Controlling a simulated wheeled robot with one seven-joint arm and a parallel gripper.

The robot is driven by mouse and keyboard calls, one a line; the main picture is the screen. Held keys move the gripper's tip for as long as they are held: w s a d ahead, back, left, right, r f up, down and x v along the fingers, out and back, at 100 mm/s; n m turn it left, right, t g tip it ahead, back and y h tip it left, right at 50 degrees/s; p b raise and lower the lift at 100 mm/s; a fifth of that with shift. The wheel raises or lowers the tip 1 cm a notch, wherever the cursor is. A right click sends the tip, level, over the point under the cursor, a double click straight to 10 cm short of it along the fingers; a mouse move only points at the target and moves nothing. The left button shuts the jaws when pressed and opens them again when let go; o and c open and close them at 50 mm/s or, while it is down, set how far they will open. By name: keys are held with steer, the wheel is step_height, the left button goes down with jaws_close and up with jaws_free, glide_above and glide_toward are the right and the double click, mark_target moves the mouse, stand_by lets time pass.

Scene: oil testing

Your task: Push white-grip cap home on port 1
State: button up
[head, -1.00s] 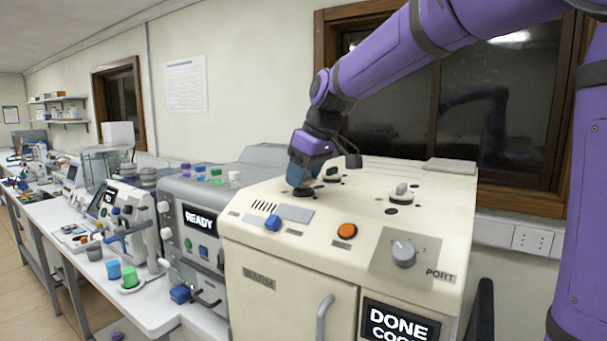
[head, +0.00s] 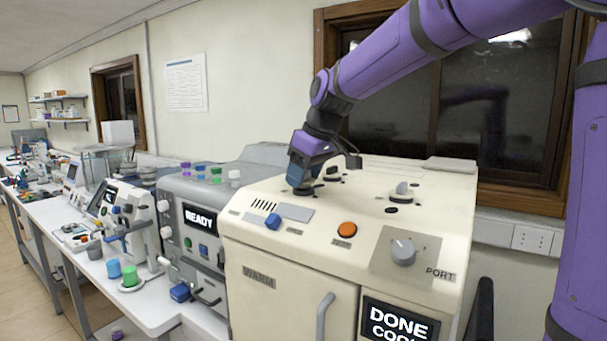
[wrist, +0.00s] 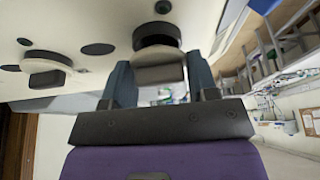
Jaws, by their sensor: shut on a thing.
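In the wrist view, a cap with a pale grip (wrist: 160,66) and a black collar is between the fingers of my gripper (wrist: 162,84), which is shut on it. The collar meets the pale machine top; I cannot tell whether it is fully seated. In the head view my gripper (head: 303,186) points down at the left part of the beige machine's top (head: 355,205) and hides most of this cap. A second white-grip cap (head: 402,190) stands on the right part of the top; a similar cap shows in the wrist view (wrist: 45,68).
A dark round spot (head: 391,210) and other dark spots lie on the machine top. An orange button (head: 347,230), a blue knob (head: 273,222) and a grey dial (head: 403,253) are near its front edge. A grey machine (head: 204,220) reading READY stands at left.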

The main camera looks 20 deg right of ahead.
stand_by(0.4)
steer(key=o, duration=1.3)
steer(key=shift+r, duration=3.5)
jaws_close()
